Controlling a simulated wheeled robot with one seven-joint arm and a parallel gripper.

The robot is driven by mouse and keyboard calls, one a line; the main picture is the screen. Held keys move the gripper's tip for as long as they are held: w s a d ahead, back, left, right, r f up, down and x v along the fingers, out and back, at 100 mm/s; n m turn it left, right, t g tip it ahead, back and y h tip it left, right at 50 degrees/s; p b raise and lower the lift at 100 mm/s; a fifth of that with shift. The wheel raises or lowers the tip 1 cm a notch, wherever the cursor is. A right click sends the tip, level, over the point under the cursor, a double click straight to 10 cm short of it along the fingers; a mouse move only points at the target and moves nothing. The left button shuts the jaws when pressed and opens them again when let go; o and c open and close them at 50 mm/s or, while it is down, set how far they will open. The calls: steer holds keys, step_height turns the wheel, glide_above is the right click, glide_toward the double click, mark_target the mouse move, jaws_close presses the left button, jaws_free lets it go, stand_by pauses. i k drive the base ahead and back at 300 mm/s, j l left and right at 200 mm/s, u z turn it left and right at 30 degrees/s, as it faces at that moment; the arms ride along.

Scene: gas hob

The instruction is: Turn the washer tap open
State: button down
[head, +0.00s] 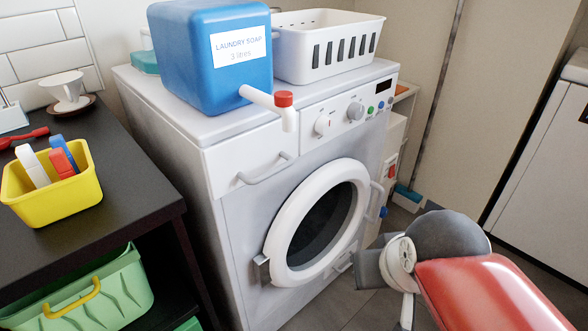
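The washer (242,178) is white, with a round door (317,222) that looks shut and a dark window. On its top stands a blue laundry soap container (190,60). A white spout tap (262,98) with a red cap (284,99) sticks out from the container over the washer's front edge. From this view I cannot tell whether the tap is open or shut; no liquid shows below it. My red and grey arm reaches in at the bottom right, below and right of the tap and well apart from it.
A white basket (327,45) stands beside the container. At left, a dark counter (128,170) holds a yellow bin (54,196) and a cup (66,92); a green basket (90,296) sits below. The air in front of the tap is clear. A white appliance (540,165) stands right.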

mark_target(384, 211)
steer(key=i+l+u, duration=0.15)
steer(key=l+u, duration=0.2)
steer(key=i+l+u, duration=0.1)
steer(key=l+u, duration=0.85)
steer(key=l, duration=2.2)
